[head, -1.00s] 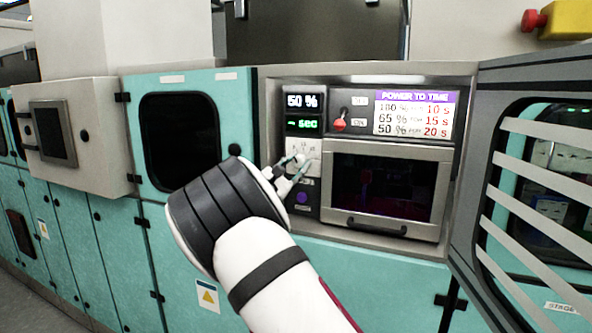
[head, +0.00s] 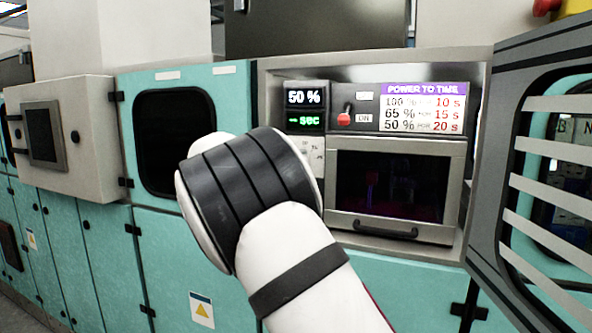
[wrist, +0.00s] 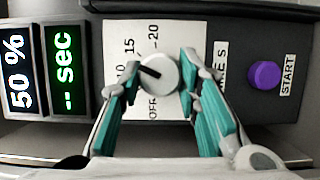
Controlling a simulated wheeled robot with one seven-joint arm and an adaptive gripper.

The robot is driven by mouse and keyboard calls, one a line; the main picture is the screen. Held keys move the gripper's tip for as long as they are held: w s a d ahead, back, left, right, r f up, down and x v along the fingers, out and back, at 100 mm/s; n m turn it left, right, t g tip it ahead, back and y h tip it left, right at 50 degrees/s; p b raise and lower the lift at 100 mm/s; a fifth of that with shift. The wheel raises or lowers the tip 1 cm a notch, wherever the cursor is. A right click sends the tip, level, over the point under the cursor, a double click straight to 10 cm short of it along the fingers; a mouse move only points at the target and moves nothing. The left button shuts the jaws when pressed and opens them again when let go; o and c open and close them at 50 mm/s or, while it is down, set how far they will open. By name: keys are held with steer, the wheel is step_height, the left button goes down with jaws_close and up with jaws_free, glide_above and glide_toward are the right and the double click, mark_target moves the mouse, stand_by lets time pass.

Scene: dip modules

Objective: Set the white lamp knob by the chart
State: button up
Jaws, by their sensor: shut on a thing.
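The white lamp knob (wrist: 164,80) shows in the wrist view on a white scale plate marked OFF, 10, 15 and 20. Its dark pointer lies between the 10 and 15 marks. My gripper (wrist: 160,68) is shut on the knob, one teal-and-grey finger on each side. In the head view my arm hides the knob and fingers. The chart (head: 422,108) reads 100 % for 10 s, 65 % for 15 s and 50 % for 20 s. The power display (head: 303,97) reads 50 %; the green display (head: 305,121) shows dashes and "sec".
A purple START button (wrist: 264,75) sits right of the knob in the wrist view. A red-tipped lever (head: 344,118) is beside the chart. A dark window door with a handle (head: 385,231) is below. A slatted open door (head: 500,150) stands at the right.

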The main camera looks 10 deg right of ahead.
steer(key=m+y+b, duration=0.1)
steer(key=m+b, duration=0.1)
steer(key=m+y+b, duration=0.1)
steer(key=m+b, duration=0.1)
steer(key=shift+d+f+m+g, duration=0.1)
steer(key=shift+m+g, duration=0.2)
steer(key=shift+m, duration=0.1)
steer(key=m+y+b, duration=0.2)
steer(key=m+b, duration=0.1)
steer(key=b, duration=0.2)
steer(key=shift+m, duration=0.4)
steer(key=shift+s+b, duration=0.1)
steer(key=shift+b, duration=0.2)
steer(key=o, duration=1.1)
steer(key=shift+o, duration=0.2)
steer(key=shift+r, duration=0.25)
steer(key=v, duration=1.2)
steer(key=shift+d, duration=0.2)
steer(key=shift+s, duration=0.15)
